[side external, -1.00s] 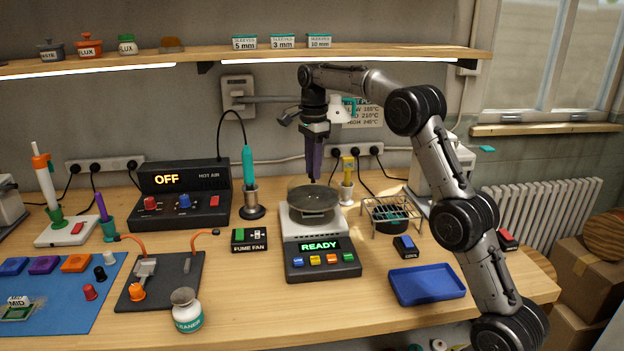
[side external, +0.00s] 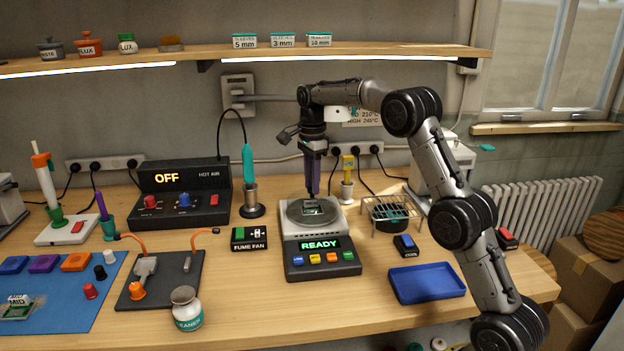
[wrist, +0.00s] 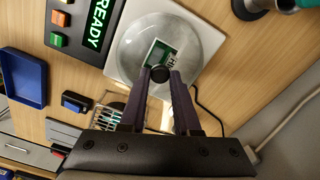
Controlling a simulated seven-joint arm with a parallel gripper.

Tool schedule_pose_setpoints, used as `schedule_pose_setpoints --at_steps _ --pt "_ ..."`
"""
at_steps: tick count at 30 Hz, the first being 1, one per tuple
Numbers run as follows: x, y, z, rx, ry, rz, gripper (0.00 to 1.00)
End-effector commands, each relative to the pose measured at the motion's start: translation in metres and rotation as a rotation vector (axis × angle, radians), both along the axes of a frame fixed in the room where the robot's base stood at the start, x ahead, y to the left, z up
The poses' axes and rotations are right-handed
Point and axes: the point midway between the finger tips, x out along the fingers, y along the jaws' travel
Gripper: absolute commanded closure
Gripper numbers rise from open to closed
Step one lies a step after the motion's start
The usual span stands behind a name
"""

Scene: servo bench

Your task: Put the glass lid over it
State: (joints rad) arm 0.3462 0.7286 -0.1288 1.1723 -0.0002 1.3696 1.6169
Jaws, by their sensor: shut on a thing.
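The clear glass lid (wrist: 196,42) is a round dome with a small black knob (wrist: 160,73), seen from above in the wrist view. My gripper (wrist: 160,77) has its purple fingers shut on the knob. In the side view my gripper (side external: 312,194) points straight down over the hotplate (side external: 320,262), whose display reads READY. A small green board with a white label (wrist: 158,53) shows through the glass and lies on the round plate. The lid (side external: 298,210) covers the plate from above; I cannot tell whether its rim touches.
A blue tray (side external: 428,284) and a small blue-topped switch (side external: 406,245) lie to the right. A wire rack (side external: 392,212) stands behind them. The fume fan switch (side external: 249,238) and hot air station (side external: 182,196) are left. A soldering iron stand (side external: 251,203) stands behind left.

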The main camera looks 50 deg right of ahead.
Motion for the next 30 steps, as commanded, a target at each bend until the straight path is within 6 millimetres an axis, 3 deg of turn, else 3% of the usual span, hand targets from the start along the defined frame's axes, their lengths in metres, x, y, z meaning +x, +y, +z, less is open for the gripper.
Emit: schedule_pose_setpoints --at_steps 3,4,9,20,23,30 --pt "0.0 0.0 -0.001 0.0 -0.001 0.0 1.0" --pt "0.0 0.0 -0.001 0.0 0.0 0.0 0.68" --pt "0.0 0.0 -0.001 0.0 0.0 0.0 0.39" --pt "0.0 0.0 0.003 -0.001 -0.003 0.0 0.39" --pt "0.001 0.0 0.014 -0.002 -0.004 0.0 0.39" --pt "0.001 0.0 0.06 -0.002 -0.006 0.0 0.39"
